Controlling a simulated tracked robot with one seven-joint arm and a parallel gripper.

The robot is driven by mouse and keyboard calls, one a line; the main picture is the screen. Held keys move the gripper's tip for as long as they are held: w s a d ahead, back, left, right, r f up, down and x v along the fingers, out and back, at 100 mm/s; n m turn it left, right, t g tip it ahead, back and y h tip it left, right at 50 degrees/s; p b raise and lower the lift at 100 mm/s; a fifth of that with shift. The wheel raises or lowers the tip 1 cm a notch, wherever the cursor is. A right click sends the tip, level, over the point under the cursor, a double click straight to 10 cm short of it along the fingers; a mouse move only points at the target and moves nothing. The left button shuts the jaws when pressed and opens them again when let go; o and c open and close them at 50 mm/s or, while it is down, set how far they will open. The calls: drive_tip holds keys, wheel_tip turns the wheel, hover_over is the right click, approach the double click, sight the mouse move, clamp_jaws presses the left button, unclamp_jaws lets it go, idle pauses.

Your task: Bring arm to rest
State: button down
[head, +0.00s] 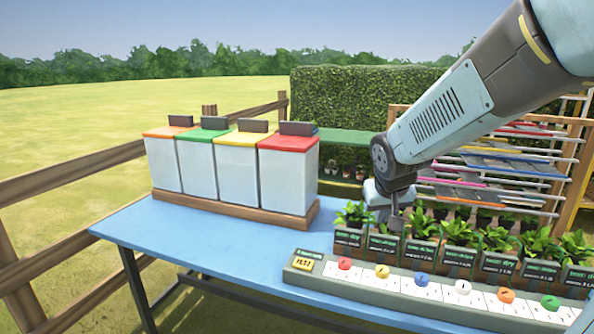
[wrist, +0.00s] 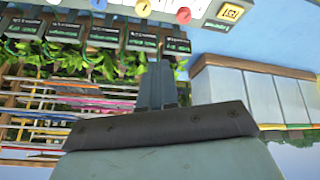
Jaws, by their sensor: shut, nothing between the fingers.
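My gripper (head: 394,222) points down just above the potted plants on the blue table in the head view. In the wrist view my gripper (wrist: 157,66) shows its two dark fingers together, with nothing between them. The wrist picture appears upside down. My arm comes in from the upper right of the head view. Whether the fingertips touch any leaves cannot be told.
A row of potted plants (head: 420,226) stands behind a panel (head: 407,287) with several coloured knobs. Lidded bins (head: 288,182) stand on a wooden base at the left. Bare blue table (head: 228,241) lies in front of them. A rack (head: 510,168) stands behind.

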drive_tip(key=s+d+r, duration=0.2)
drive_tip(key=s+r, duration=0.1)
drive_tip(key=s, duration=0.6)
drive_tip(key=s+d+r+y, duration=0.1)
drive_tip(key=s+r, duration=0.3)
drive_tip(key=s, duration=0.4)
drive_tip(key=shift+s+d+m+g, duration=0.3)
drive_tip(key=shift+s+d, duration=0.1)
drive_tip(key=shift+d, duration=0.2)
idle(5.7)
